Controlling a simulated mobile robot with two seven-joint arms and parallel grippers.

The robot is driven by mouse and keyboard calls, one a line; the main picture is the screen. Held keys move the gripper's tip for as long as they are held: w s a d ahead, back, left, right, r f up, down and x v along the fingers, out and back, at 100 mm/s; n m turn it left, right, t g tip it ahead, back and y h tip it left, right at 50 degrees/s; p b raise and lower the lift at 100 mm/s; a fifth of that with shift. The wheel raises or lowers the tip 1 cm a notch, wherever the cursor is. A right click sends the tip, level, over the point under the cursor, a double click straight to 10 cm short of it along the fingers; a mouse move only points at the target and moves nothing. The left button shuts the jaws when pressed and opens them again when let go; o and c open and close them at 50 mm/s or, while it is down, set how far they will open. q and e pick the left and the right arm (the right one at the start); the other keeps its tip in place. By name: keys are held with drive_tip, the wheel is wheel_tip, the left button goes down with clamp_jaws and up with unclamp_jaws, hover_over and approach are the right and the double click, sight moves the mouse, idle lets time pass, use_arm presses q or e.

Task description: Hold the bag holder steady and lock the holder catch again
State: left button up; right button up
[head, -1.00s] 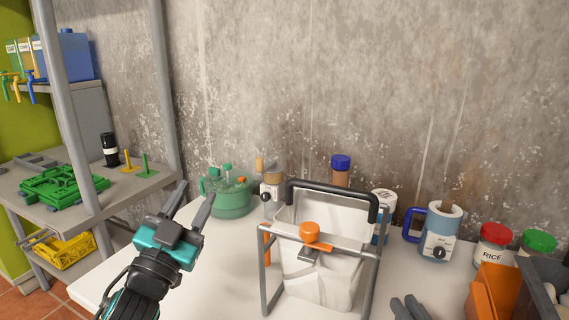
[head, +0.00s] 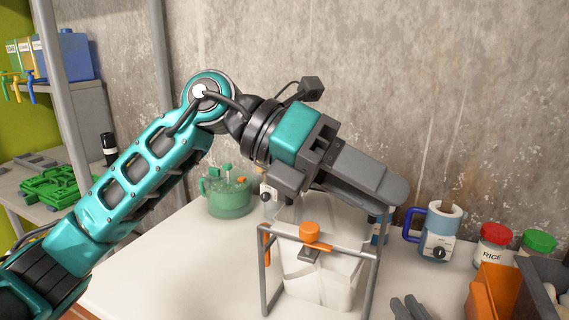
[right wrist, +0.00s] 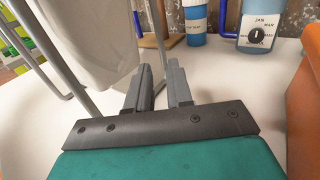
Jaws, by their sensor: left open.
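The bag holder is a grey tube frame (head: 372,275) on the white table, with a white bag (head: 318,275) hanging in it. An orange knob with a short lever (head: 310,233), apparently the catch, sits on its front bar. Whether it is locked I cannot tell. My left gripper (head: 375,185) is open above the holder's top and hides its black handle; contact is unclear. My right gripper (head: 409,308) is open and empty, low to the right of the holder. In the right wrist view its fingers (right wrist: 160,88) are apart, near the frame and bag (right wrist: 95,40).
A green pot (head: 228,195) stands behind left. A blue mug-like container (head: 438,235), a rice jar (head: 493,245) and a green-lidded jar (head: 537,243) stand at the right. An orange bin (head: 492,295) is at the front right. The table left of the holder is clear.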

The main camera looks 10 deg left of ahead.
drive_tip(key=x, duration=1.3)
use_arm(q)
drive_tip(key=w+a+t+y, duration=0.5)
drive_tip(key=w+a+y, duration=0.1)
drive_tip(key=a+y, duration=0.3)
drive_tip(key=shift+a+f+t+y, duration=0.15)
drive_tip(key=shift+t+y, duration=0.15)
drive_tip(key=shift+y, duration=0.1)
use_arm(e)
clamp_jaws()
